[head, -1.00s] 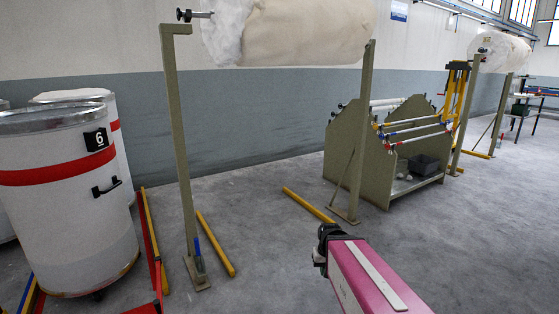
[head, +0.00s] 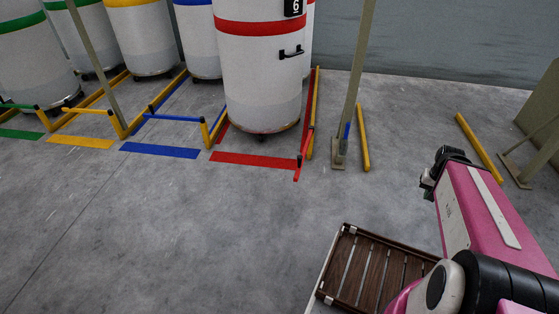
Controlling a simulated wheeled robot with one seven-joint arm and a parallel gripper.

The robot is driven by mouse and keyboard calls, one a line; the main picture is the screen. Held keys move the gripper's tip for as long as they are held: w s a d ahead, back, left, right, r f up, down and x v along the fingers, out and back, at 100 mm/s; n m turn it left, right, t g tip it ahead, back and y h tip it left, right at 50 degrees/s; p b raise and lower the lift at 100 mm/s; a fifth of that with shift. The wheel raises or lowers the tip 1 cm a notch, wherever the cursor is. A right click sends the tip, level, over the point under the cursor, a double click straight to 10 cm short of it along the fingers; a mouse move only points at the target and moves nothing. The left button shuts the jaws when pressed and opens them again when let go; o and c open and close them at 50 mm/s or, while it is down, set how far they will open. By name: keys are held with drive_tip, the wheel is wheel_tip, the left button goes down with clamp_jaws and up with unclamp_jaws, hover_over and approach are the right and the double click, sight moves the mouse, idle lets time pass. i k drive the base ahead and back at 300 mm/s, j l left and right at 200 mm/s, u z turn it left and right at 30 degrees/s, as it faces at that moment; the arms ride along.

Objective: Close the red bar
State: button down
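The red bar (head: 305,152) is short. It stands at the front right corner of the red bay, beside the red floor stripe (head: 252,160). It points out toward me and does not lie across the bay front. The white drum with the red band and number 6 (head: 258,75) stands in that bay. My arm reaches in from the lower right, and my gripper (head: 428,183) is at its dark far end, well to the right of the red bar and apart from it. Its fingers are too small and dark to read.
Blue (head: 173,117) and yellow (head: 88,110) bars lie across the neighbouring bays. A grey-green post (head: 352,85) stands right of the red bay, with a yellow floor rail (head: 363,138) beside it. A slatted wooden platform (head: 346,228) lies below my arm. Grey floor left of it is clear.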

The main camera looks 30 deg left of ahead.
sight(300, 158)
drive_tip(key=u, duration=1.2)
